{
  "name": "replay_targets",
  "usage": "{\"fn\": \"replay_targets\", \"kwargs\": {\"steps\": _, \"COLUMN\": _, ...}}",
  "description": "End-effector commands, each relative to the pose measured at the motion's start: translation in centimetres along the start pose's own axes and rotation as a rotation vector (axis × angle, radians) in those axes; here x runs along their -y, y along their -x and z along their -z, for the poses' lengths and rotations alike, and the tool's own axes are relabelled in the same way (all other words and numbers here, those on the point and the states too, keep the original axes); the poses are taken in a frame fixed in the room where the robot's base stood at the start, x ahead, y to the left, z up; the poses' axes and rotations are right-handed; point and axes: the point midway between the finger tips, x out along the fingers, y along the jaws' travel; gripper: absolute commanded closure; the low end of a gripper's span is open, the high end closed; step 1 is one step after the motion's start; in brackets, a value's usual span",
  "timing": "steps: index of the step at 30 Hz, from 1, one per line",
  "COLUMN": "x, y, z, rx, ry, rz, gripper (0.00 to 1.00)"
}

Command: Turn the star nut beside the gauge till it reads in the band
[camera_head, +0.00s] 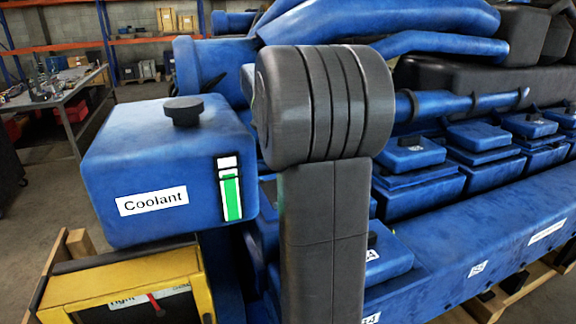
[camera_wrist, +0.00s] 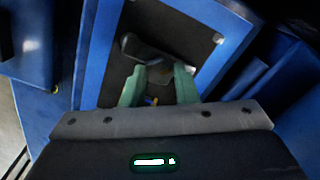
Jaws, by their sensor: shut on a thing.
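In the wrist view the green fingertips of my gripper (camera_wrist: 158,82) are shut on a small dark grey part, which appears to be the star nut (camera_wrist: 157,70). Its shape is blurred and partly hidden by the fingers. It sits in front of a black panel in a blue frame. In the head view my own grey arm hides the gripper and the nut. A yellow box (camera_head: 165,268) at the lower left has a dark dial face with a red needle (camera_head: 155,304) and a partly cut-off word; it may be the gauge. Its band cannot be made out.
A blue coolant tank (camera_head: 140,150) with a black cap (camera_head: 183,110) and a green level strip (camera_head: 231,190) stands above the yellow box. The blue engine (camera_head: 470,250) fills the right side. A workbench (camera_head: 60,90) stands at the back left, with open floor before it.

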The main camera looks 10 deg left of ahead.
Motion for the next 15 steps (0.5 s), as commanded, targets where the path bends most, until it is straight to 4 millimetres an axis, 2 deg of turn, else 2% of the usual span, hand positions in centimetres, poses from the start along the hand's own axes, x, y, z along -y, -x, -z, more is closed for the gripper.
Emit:
{"fn": "replay_targets", "kwargs": {"steps": 6, "x": 0.02, "y": 0.13, "z": 0.04, "rx": -0.003, "ry": -0.119, "rz": 0.002, "gripper": 0.96}}
{"fn": "replay_targets", "kwargs": {"steps": 15, "x": 0.02, "y": 0.14, "z": 0.05, "rx": -0.003, "ry": -0.194, "rz": 0.003, "gripper": 0.96}}
